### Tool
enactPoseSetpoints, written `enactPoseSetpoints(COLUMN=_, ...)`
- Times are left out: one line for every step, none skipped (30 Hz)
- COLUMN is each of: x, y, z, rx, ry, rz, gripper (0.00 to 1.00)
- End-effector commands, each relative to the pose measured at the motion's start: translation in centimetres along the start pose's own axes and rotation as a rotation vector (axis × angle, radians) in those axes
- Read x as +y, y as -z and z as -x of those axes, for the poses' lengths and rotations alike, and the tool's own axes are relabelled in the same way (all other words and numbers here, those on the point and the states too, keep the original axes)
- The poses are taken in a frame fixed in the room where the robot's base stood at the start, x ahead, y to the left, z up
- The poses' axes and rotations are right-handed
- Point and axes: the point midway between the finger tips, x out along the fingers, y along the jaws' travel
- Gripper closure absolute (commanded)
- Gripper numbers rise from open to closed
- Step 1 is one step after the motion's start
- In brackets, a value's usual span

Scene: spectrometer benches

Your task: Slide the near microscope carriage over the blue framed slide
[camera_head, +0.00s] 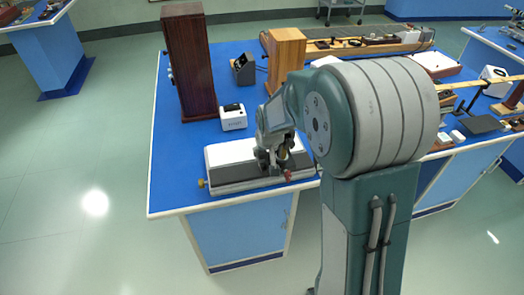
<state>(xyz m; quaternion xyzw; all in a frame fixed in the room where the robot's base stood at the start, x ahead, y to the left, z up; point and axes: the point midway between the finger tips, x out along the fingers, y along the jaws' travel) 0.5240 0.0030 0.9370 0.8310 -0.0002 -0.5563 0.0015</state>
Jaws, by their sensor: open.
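A low instrument with a white top plate (228,153) and a dark front rail (232,186) lies along the front edge of the blue bench. A brass knob (201,183) sticks out at its left end. My gripper (272,168) is over the right part of this instrument, pointing down. A small dark and brass part (284,158) and a red tip (288,175) show beside the fingers; they may belong to the microscope carriage, which is mostly hidden by my gripper. I cannot tell whether the fingers touch it. I cannot make out the blue framed slide.
A small white box (233,117) stands behind the instrument. A tall dark wooden cabinet (188,62) and a lighter wooden box (286,62) stand farther back. A small black device (243,69) is between them. My arm hides the bench's middle right. The bench's left front (170,185) is clear.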

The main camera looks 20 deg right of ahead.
Motion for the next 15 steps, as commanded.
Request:
enactPoseSetpoints(x=0.2, y=0.01, z=0.04, rx=0.001, ry=-0.001, rz=-0.002, gripper=0.49)
enactPoseSetpoints(x=0.21, y=0.01, z=0.05, rx=0.001, ry=-0.001, rz=-0.002, gripper=0.49)
enactPoseSetpoints(x=0.2, y=0.01, z=0.06, rx=0.001, ry=-0.001, rz=-0.002, gripper=0.49)
enactPoseSetpoints(x=0.16, y=0.02, z=0.06, rx=0.001, ry=-0.001, rz=-0.002, gripper=0.49)
enactPoseSetpoints(x=0.11, y=0.02, z=0.06, rx=0.001, ry=-0.002, rz=-0.001, gripper=0.49)
enactPoseSetpoints(x=0.02, y=0.02, z=0.06, rx=0.001, ry=-0.003, rz=0.0, gripper=0.49)
enactPoseSetpoints(x=-0.04, y=0.02, z=0.06, rx=0.001, ry=-0.003, rz=0.001, gripper=0.49)
enactPoseSetpoints(x=-0.08, y=0.02, z=0.05, rx=0.001, ry=-0.004, rz=0.001, gripper=0.49)
enactPoseSetpoints(x=-0.09, y=0.02, z=0.05, rx=0.001, ry=-0.004, rz=0.001, gripper=0.49)
enactPoseSetpoints(x=-0.1, y=0.02, z=0.05, rx=0.001, ry=-0.004, rz=0.001, gripper=0.49)
enactPoseSetpoints(x=-0.12, y=0.02, z=0.05, rx=0.001, ry=-0.004, rz=0.001, gripper=0.49)
enactPoseSetpoints(x=-0.16, y=0.03, z=0.08, rx=0.001, ry=-0.004, rz=0.001, gripper=0.49)
enactPoseSetpoints(x=-0.16, y=0.04, z=0.16, rx=0.001, ry=-0.004, rz=0.001, gripper=0.49)
enactPoseSetpoints(x=-0.15, y=0.06, z=0.31, rx=0.002, ry=-0.004, rz=0.0, gripper=0.49)
enactPoseSetpoints(x=-0.11, y=0.09, z=0.62, rx=0.003, ry=-0.004, rz=0.0, gripper=0.49)
